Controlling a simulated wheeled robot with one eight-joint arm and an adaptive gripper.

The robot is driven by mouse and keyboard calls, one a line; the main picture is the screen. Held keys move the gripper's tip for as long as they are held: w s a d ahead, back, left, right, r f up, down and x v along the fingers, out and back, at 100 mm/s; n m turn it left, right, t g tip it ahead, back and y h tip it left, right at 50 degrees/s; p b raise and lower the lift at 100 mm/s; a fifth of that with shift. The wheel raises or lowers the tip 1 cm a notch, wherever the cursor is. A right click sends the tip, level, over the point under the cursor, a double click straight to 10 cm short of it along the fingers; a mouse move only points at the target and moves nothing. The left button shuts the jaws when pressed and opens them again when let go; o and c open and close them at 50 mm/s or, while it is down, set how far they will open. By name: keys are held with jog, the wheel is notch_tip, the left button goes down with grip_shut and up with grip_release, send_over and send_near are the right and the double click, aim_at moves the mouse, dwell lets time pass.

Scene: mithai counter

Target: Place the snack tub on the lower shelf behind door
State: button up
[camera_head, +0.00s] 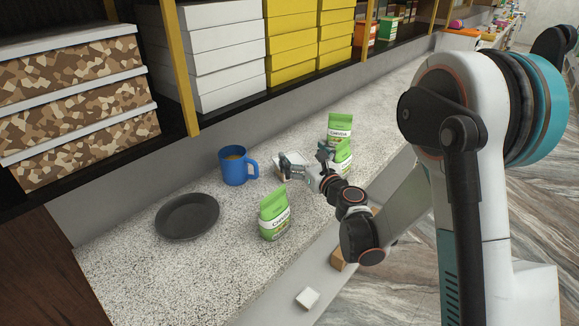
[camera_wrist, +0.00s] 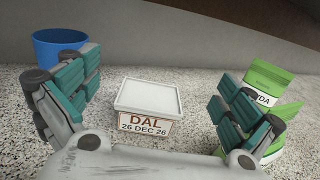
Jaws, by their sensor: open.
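A small tub (camera_wrist: 148,102) with a white lid and a label reading "DAL 26 DEC 26" stands upright on the speckled counter (camera_head: 150,270). It sits ahead of my gripper (camera_wrist: 157,92), between the two spread fingers in the wrist view, with clear space on each side. My gripper (camera_head: 304,158) is open and empty, low over the counter in the head view. There it partly hides the tub (camera_head: 292,160). I cannot make out a lower shelf or its door in either view.
A blue mug (camera_head: 234,166) stands left of the tub, near a dark plate (camera_head: 187,215). Green pouches stand close to my gripper, one in front (camera_head: 274,214) and others behind right (camera_head: 341,128). Boxes fill the shelf above. Small blocks (camera_head: 307,298) lie along the front ledge.

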notch_tip(320, 180, down, 7)
jog(key=b, duration=0.2)
jog(key=shift+b, duration=0.3)
jog(key=shift+w+a+f+b, duration=0.3)
jog(key=shift+w+a, duration=0.1)
jog(key=shift+w, duration=0.35)
jog(key=shift+b+x, duration=0.85)
jog(key=shift+x, duration=2.1)
jog(key=shift+r, duration=0.1)
jog(key=c, duration=1.2)
jog(key=shift+r, duration=0.1)
